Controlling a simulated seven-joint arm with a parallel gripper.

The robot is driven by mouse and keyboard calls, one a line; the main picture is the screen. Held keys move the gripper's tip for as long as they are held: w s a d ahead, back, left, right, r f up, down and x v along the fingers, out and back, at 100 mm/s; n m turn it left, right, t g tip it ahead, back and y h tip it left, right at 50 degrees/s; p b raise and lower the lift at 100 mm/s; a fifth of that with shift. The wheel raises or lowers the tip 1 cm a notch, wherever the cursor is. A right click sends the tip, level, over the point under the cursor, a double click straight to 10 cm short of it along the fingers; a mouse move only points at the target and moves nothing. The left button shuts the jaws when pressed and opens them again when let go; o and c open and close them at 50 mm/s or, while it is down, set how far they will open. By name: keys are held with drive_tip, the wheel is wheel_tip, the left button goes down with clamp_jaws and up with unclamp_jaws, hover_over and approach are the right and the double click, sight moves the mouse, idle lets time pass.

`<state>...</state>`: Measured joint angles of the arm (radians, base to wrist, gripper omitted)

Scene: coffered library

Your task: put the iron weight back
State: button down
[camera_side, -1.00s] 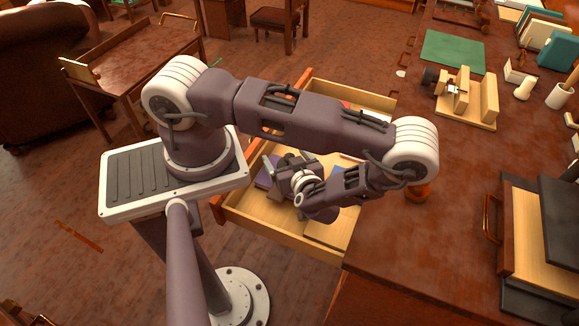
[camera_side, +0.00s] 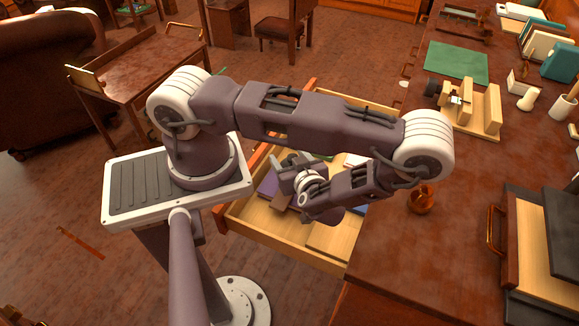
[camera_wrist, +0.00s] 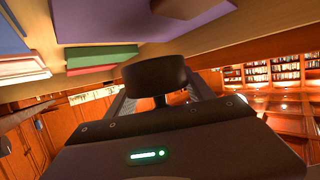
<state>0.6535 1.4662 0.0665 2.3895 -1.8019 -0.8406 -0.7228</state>
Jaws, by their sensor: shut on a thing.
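My gripper (camera_side: 288,162) is in or just above the open drawer (camera_side: 262,228), tilted over on its side. In the wrist view the gripper (camera_wrist: 160,97) is shut on the iron weight (camera_wrist: 156,74), a black, rounded piece with a narrow neck between the fingers. In the side view the weight cannot be told apart from my gripper and wrist. Whether it touches the drawer floor cannot be told.
A purple flat item (camera_wrist: 150,18) lies near the weight in the wrist view, with green (camera_wrist: 100,54) and blue (camera_wrist: 20,32) items beside it. The drawer's near part is bare wood. The desk top (camera_side: 400,255) stands right of the drawer, with an orange-brown object (camera_side: 422,200) near its edge.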

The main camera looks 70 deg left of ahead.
wheel_tip(320, 180, up, 7)
drive_tip(key=shift+f, duration=0.2)
drive_tip(key=w+d+r+m+t+h, duration=0.3)
drive_tip(key=w+d+r+m+t, duration=0.15)
drive_tip(key=w, duration=0.55)
drive_tip(key=w+d+r+m+t+h, duration=0.2)
drive_tip(key=w+d+r+m+t, duration=0.25)
drive_tip(key=w, duration=0.65)
drive_tip(key=w+d+r+m+t+h, duration=0.3)
drive_tip(key=w+d+r+m+t, duration=0.15)
drive_tip(key=w, duration=0.55)
drive_tip(key=w+d+m+h, duration=0.3)
drive_tip(key=w+m+h, duration=0.2)
drive_tip(key=h, duration=0.1)
drive_tip(key=f+m+h, duration=0.1)
drive_tip(key=f, duration=0.3)
drive_tip(key=s+f+m+h, duration=0.1)
drive_tip(key=f+h, duration=0.1)
drive_tip(key=f, duration=0.3)
drive_tip(key=s+f+m+h, duration=0.1)
drive_tip(key=f+m+h, duration=0.1)
drive_tip(key=f, duration=0.2)
drive_tip(key=shift+s+d+f+g, duration=0.1)
drive_tip(key=shift+s+f+g, duration=0.05)
drive_tip(key=shift+s+g, duration=0.1)
drive_tip(key=shift+f, duration=0.15)
